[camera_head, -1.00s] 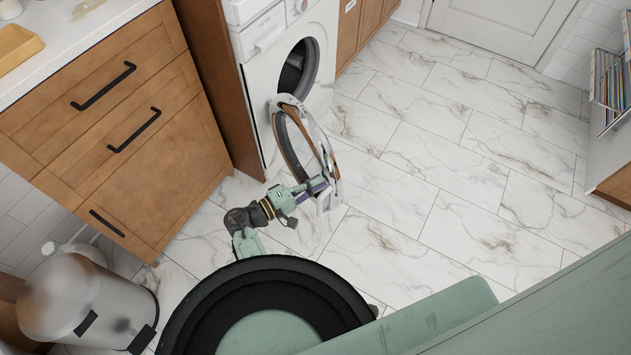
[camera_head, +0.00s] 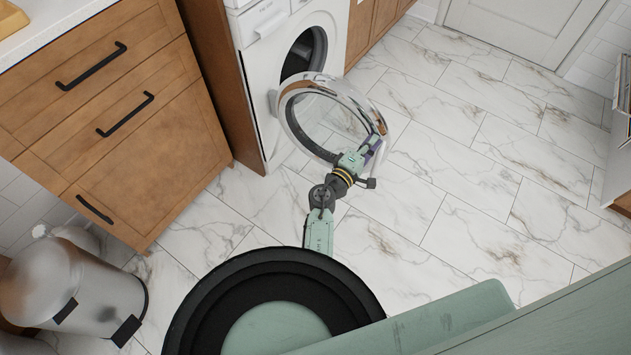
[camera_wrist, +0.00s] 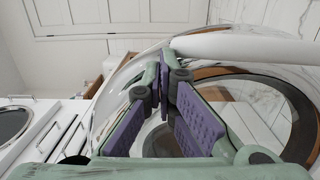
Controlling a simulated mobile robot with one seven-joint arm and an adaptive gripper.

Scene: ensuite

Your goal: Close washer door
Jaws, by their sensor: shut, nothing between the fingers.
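The white washer (camera_head: 277,95) stands between wooden cabinets, its round dark opening (camera_head: 305,55) uncovered. Its round door (camera_head: 292,122), a pale shiny ring with a dark inner rim, stands open, swung out from the washer front. My gripper (camera_head: 377,143) is at the door's right-hand rim, far from the hinge side. In the wrist view the purple-padded fingers (camera_wrist: 166,62) meet at their tips, with the door ring (camera_wrist: 295,100) close behind and to the right. Nothing shows between the fingers. Whether they touch the rim is hard to tell.
A wooden drawer cabinet (camera_head: 120,110) stands left of the washer, and a metal bin (camera_head: 75,290) at lower left. Marble floor (camera_head: 480,170) is clear to the right. A white door (camera_head: 530,25) is at the back, and a rack stands at the right edge.

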